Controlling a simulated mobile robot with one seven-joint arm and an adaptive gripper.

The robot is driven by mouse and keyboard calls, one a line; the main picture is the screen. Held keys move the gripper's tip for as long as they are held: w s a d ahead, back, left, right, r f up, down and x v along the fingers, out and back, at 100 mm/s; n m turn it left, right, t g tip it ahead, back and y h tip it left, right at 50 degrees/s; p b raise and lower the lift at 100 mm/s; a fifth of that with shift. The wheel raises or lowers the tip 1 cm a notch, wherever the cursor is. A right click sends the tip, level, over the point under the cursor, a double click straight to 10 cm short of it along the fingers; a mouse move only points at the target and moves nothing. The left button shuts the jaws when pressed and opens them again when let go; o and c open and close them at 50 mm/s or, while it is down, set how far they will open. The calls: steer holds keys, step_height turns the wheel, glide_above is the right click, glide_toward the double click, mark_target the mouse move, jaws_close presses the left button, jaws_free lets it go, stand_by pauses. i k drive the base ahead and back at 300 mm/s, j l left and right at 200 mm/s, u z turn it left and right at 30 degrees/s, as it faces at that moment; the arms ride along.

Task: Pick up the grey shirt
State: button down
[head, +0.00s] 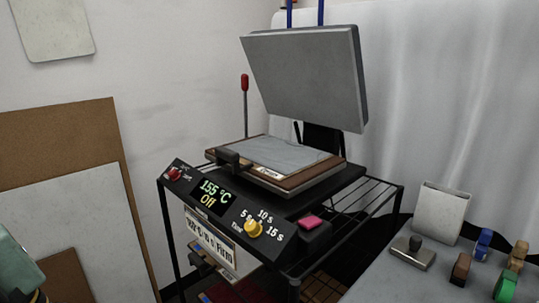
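A folded light grey cloth, which looks like the grey shirt (277,153), lies flat on the lower platen of a heat press. The platen's brown-edged board (322,176) shows around it. The press's thick grey upper plate (305,78) is swung up and tilted open above the cloth. A small light label or strip lies at the cloth's front edge. I cannot make out my gripper's fingers in this view.
The control panel (215,205) reads 155 °C and Off. A red-knobbed lever (245,95) stands behind the press at left. A grey table (390,275) at lower right holds small tools and tape rolls. Boards (60,150) lean on the left wall.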

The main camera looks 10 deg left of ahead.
mark_target(278, 159)
steer(key=j+u, duration=0.15)
steer(key=i+j+u, duration=0.15)
steer(key=j, duration=0.2)
steer(key=i, duration=0.95)
